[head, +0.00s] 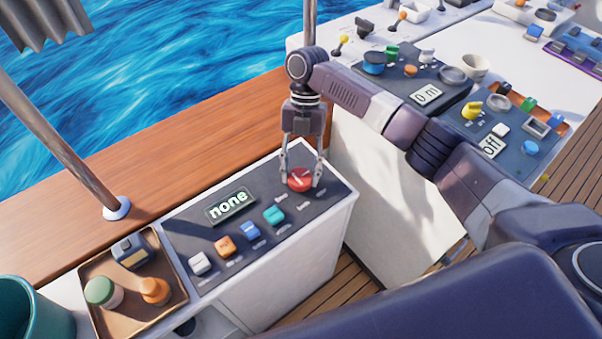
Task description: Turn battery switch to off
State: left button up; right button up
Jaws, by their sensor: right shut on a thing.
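The battery switch, a round red knob (300,180), sits at the right end of the dark panel (190,235) on the white console. My right gripper (301,178) points down over the red knob, its two fingers shut on the knob's sides. A small display (231,206) on the same panel reads "none". The labels around the knob are too small to read. My left gripper is not in view.
White, orange, blue and teal buttons (250,231) line the panel left of the knob. A brown tray (180,293) with small bottles stands at the left. Another console (520,150) with knobs and an "off" display is at the right.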

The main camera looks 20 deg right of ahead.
dwell(0.6)
jog(key=o, duration=1.2)
jog(key=shift+c, duration=0.2)
jog(key=v, duration=1.2)
jog(key=shift+a+r, duration=0.1)
